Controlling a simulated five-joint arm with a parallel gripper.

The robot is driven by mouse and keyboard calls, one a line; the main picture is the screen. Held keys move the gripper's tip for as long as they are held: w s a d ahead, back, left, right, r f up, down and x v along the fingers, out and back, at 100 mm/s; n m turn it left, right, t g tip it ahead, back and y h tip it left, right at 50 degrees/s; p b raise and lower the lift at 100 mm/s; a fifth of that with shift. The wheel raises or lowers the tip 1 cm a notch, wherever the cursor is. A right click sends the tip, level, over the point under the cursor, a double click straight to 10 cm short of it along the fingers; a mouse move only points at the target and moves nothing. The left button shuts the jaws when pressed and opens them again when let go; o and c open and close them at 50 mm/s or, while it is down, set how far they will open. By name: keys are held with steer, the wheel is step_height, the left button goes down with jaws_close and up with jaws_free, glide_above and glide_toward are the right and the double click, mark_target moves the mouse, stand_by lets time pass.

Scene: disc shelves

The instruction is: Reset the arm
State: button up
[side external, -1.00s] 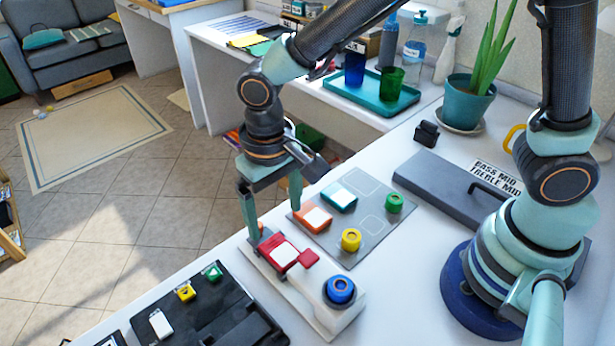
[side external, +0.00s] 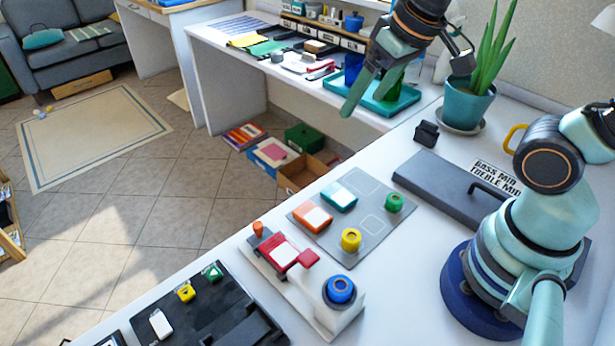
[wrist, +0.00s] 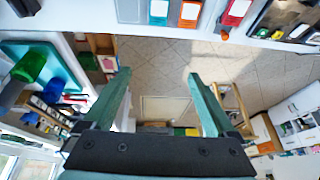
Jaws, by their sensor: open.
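My gripper (side external: 408,72) is raised high above the table, in front of the teal tray in the side view. Its fingers are spread and empty. In the wrist view my gripper (wrist: 160,92) shows both green fingers wide apart with only floor between them. The white fixture (side external: 310,290) on the table holds a red block with a white top (side external: 284,254), and a blue round knob (side external: 340,289) at its near end. My gripper is well clear of these.
A grey mat (side external: 365,205) bears orange, teal, yellow and green pieces. A black panel (side external: 215,315) lies at the front left. A grey case (side external: 440,185), a small black stand (side external: 427,133) and a potted plant (side external: 470,98) stand at the back right. The teal tray (side external: 405,104) holds cups.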

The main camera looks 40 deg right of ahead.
steer(key=d, duration=0.1)
steer(key=s+d, duration=0.1)
steer(key=d, duration=0.1)
steer(key=shift+s+r+t+h, duration=0.2)
steer(key=shift+r+t+h, duration=0.1)
steer(key=shift+t, duration=0.1)
